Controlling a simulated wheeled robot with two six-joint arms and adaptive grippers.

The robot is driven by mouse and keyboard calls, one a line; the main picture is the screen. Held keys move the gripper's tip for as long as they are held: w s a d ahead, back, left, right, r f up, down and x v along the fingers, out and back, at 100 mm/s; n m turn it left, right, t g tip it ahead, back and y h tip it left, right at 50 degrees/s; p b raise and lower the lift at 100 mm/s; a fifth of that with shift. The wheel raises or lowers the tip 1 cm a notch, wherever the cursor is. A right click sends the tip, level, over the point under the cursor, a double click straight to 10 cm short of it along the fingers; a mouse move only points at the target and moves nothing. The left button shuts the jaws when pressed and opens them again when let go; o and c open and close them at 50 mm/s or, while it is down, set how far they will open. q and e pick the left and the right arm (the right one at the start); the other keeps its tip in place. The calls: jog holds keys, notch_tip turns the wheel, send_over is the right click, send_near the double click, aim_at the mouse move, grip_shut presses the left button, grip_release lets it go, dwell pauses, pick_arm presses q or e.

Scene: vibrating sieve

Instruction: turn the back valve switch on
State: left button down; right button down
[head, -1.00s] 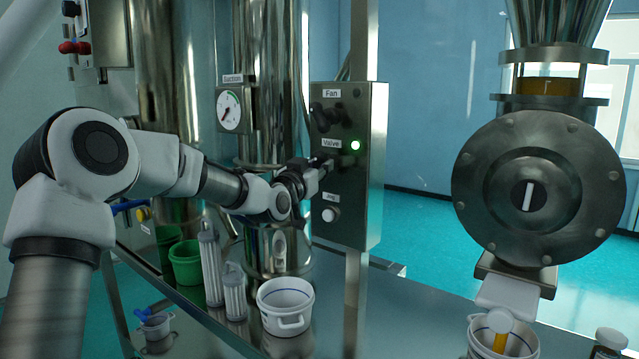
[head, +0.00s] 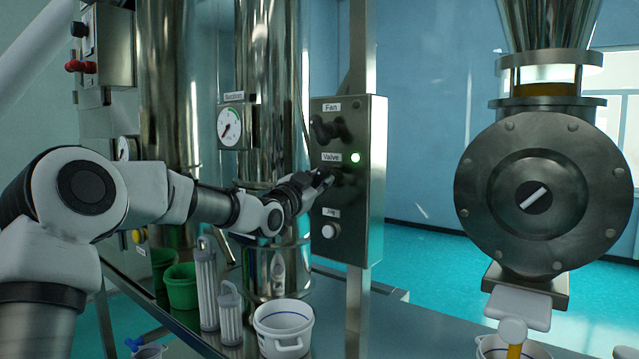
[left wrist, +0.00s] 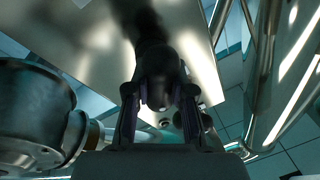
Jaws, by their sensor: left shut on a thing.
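The control panel (head: 372,190) is a metal box with labels Fan, Valve and Jog. The dark valve switch (head: 337,174) sits under the Valve label, beside a lit green lamp (head: 355,157). My left gripper (head: 322,178) reaches it from the left and is shut on it, hiding much of the knob. In the left wrist view, the dark knob (left wrist: 160,72) lies between the two fingers. The round metal valve housing (head: 490,215) at the right has a white mark (head: 534,198) that is tilted. My right gripper is not in view.
The black fan knob (head: 323,130) is above and the white jog button (head: 329,231) below. A gauge (head: 229,126), metal columns, white filter cylinders (head: 206,290), a green bucket (head: 181,287) and a white bucket (head: 284,322) stand nearby.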

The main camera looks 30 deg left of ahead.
aim_at(317, 182)
pick_arm(q)
jog(key=shift+r, duration=0.1)
jog(key=c, duration=1.3)
grip_release()
jog(key=o, duration=0.3)
jog(key=shift+w, duration=0.1)
jog(key=s+f, duration=0.1)
jog(key=s, duration=0.6)
jog(key=shift+s+f, duration=0.25)
jog(key=shift+f, duration=0.1)
jog(key=shift+w+d, duration=0.15)
